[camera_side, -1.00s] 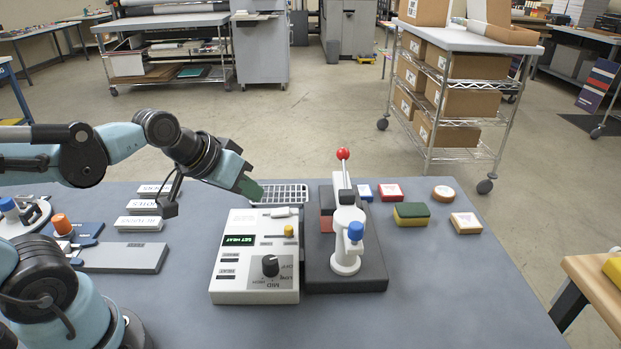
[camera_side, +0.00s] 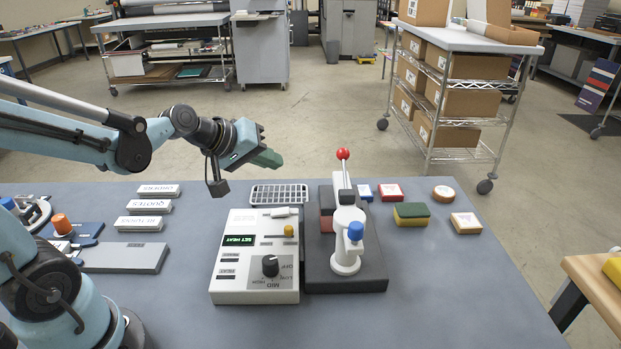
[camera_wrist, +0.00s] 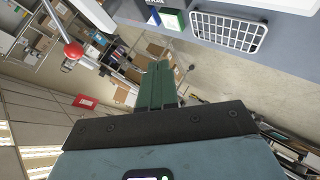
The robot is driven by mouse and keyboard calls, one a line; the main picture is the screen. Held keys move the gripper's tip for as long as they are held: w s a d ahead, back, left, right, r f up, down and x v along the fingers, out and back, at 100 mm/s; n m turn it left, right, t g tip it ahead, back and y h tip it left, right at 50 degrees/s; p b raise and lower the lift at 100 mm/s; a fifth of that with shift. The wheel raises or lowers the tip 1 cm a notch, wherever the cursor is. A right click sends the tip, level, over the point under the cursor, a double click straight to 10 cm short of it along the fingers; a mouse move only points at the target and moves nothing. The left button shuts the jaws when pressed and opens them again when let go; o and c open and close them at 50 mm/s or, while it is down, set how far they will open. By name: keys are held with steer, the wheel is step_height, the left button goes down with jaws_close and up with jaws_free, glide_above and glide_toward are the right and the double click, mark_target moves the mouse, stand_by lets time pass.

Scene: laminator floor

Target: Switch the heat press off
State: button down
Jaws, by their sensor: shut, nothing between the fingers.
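The heat press control box (camera_side: 255,255) is a cream box on the grey table, with a lit green display (camera_side: 239,240) that appears to read "SET HEAT". Its black dial (camera_side: 270,265) sits low on the box, with OFF, LOW, MID and HIGH printed around it; where the pointer stands is too small to tell. The black press (camera_side: 345,265) with a red-balled lever (camera_side: 343,155) stands just right of it. My gripper (camera_side: 270,159) is shut and empty, raised above the table behind the box. Its green fingers (camera_wrist: 160,88) show together in the wrist view.
A white wire rack (camera_side: 279,194) lies behind the box; it also shows in the wrist view (camera_wrist: 228,32). Labelled blocks (camera_side: 150,206) and a grey bar (camera_side: 125,258) lie to the left. A sponge (camera_side: 412,214) and stamp pads lie right of the press. The table's front right is clear.

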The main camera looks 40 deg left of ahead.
mark_target(279, 213)
steer(key=shift+w+d+f, duration=0.15)
steer(key=shift+f, duration=1.3)
steer(key=shift+w+d+f, duration=0.1)
steer(key=shift+d+f, duration=0.05)
steer(key=shift+f, duration=1.3)
steer(key=shift+w+d+f, duration=0.15)
steer(key=shift+f, duration=1.3)
steer(key=shift+f, duration=0.15)
steer(key=shift+f, duration=0.3)
steer(key=shift+w+f, duration=0.1)
steer(key=shift+f, duration=0.2)
steer(key=shift+r, duration=0.1)
steer(key=shift+r, duration=0.65)
steer(key=shift+r, duration=0.1)
steer(key=shift+s+a+r, duration=0.15)
steer(key=shift+s+r, duration=0.05)
steer(key=shift+r, duration=1)
steer(key=shift+s+a+r, duration=0.15)
steer(key=shift+r, duration=1.05)
steer(key=shift+d, duration=0.1)
